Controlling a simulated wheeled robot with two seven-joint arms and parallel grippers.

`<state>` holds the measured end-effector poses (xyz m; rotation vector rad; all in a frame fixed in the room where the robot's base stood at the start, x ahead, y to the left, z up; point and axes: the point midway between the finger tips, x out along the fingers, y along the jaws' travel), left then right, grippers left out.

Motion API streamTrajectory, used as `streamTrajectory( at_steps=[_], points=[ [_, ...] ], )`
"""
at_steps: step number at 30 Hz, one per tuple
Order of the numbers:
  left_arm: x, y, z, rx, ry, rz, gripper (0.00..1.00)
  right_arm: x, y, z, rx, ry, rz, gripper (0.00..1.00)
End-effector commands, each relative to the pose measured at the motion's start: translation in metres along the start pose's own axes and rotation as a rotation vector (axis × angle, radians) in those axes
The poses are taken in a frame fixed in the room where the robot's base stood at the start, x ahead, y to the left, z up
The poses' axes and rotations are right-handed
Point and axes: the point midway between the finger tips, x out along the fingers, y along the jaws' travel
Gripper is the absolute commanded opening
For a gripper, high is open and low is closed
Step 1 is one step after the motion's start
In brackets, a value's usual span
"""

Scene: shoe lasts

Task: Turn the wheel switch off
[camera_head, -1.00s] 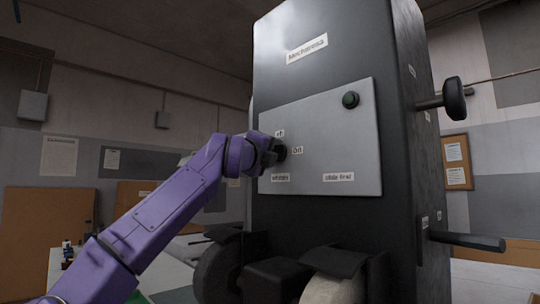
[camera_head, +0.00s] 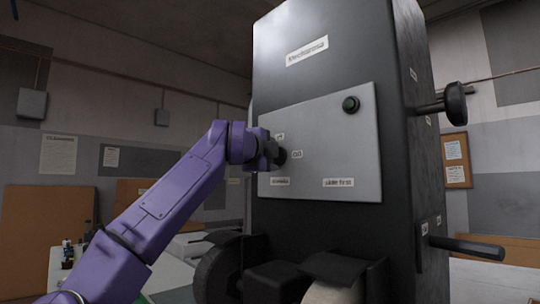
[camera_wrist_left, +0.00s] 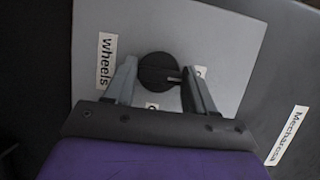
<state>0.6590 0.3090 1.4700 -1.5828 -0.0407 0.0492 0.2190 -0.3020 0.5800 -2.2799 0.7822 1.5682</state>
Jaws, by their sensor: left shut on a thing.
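The wheel switch is a round black knob (camera_head: 282,156) on the machine's light grey panel (camera_head: 325,125). A label above it appears to read "off", another stands to its right, and "wheels" is below. My left gripper (camera_head: 273,151) reaches the knob from the left and partly hides it. In the left wrist view the gripper (camera_wrist_left: 160,80) has its fingers on either side of the knob (camera_wrist_left: 156,68), shut on it. The knob's pale mark points right there, toward the partly hidden label opposite "wheels". My right gripper is not in view.
A dark round button or lamp (camera_head: 350,104) sits at the panel's upper right. Grinding wheels (camera_head: 330,292) are below the panel. A black knob on a rod (camera_head: 455,101) and a black bar (camera_head: 467,247) jut from the machine's right side.

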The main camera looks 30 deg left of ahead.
Motion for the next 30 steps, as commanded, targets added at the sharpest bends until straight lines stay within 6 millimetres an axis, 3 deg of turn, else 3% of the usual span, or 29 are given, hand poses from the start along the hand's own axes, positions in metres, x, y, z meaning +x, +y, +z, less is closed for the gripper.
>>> streamTrajectory(
  at_steps=[9,10,11,12,22,30],
  points=[
    [0.000,0.000,0.000,-0.004,0.000,0.000,0.25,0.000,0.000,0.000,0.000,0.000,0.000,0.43],
    [0.000,0.000,0.000,-0.004,0.000,0.000,0.65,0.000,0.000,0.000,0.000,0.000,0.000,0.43],
    [0.000,0.000,0.001,-0.004,0.000,0.000,0.75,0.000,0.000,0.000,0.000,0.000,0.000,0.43],
    [0.000,0.000,0.000,-0.003,0.000,0.000,0.77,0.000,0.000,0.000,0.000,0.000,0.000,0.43],
    [-0.007,0.003,0.001,-0.002,0.000,-0.002,0.77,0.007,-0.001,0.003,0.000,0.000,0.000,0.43],
    [-0.068,0.006,0.001,-0.002,0.000,-0.004,0.77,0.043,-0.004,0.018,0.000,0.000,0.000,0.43]
  ],
)
